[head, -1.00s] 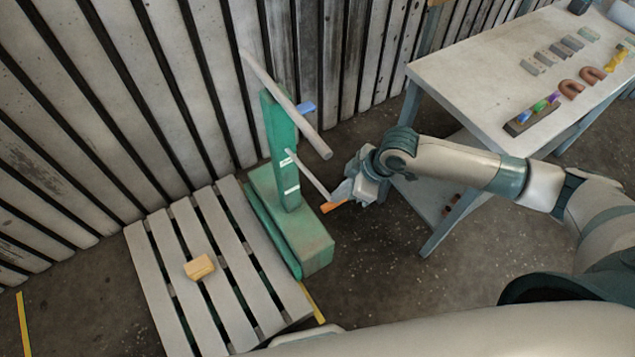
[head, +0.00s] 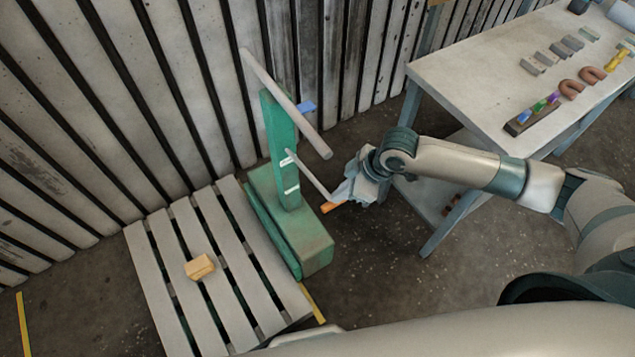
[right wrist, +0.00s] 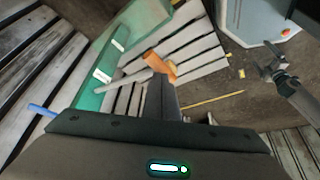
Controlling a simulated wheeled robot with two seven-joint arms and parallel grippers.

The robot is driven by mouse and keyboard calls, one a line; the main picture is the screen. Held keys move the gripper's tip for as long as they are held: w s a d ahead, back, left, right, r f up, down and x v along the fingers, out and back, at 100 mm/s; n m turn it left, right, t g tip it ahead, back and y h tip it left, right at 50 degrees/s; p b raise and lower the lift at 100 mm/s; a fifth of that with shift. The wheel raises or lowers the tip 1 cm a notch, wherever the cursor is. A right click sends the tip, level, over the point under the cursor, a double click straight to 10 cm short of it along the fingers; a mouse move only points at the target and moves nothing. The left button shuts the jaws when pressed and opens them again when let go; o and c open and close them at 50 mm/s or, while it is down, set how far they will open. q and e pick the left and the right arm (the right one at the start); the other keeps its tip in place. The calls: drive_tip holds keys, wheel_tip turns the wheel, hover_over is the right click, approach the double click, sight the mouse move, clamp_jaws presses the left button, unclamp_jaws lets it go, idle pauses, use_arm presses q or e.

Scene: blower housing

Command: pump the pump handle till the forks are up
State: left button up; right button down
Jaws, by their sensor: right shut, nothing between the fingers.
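The green pallet truck (head: 290,235) stands beside the pallet with its mast upright. The pump handle (head: 310,172) is a thin grey rod coming out of the mast and sloping down to an orange end (head: 328,207). My right gripper (head: 347,192) is at the lower end of this rod, shut with nothing between its fingers. In the right wrist view the rod (right wrist: 125,80) and its orange grip (right wrist: 160,67) lie right by the dark finger; contact cannot be told. The forks are mostly hidden under the pallet. My left gripper (right wrist: 272,70) shows small in the right wrist view.
The slatted pallet (head: 222,232) carries a small yellow-brown block (head: 199,267). A pale bar (head: 290,105) crosses the mast top, with a blue tab (head: 306,107) beside it. A workbench (head: 470,75) with small parts stands right. A plank wall (head: 150,100) closes the back.

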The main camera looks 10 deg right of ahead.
wheel_tip(320, 180, down, 11)
drive_tip(key=b, duration=0.5)
wheel_tip(320, 180, up, 12)
drive_tip(key=p, duration=1.1)
drive_tip(key=shift+f, duration=0.4)
wheel_tip(320, 180, down, 12)
drive_tip(key=b, duration=0.7)
wheel_tip(320, 180, up, 12)
drive_tip(key=p, duration=1.1)
drive_tip(key=shift+r, duration=0.2)
drive_tip(key=shift+f, duration=0.1)
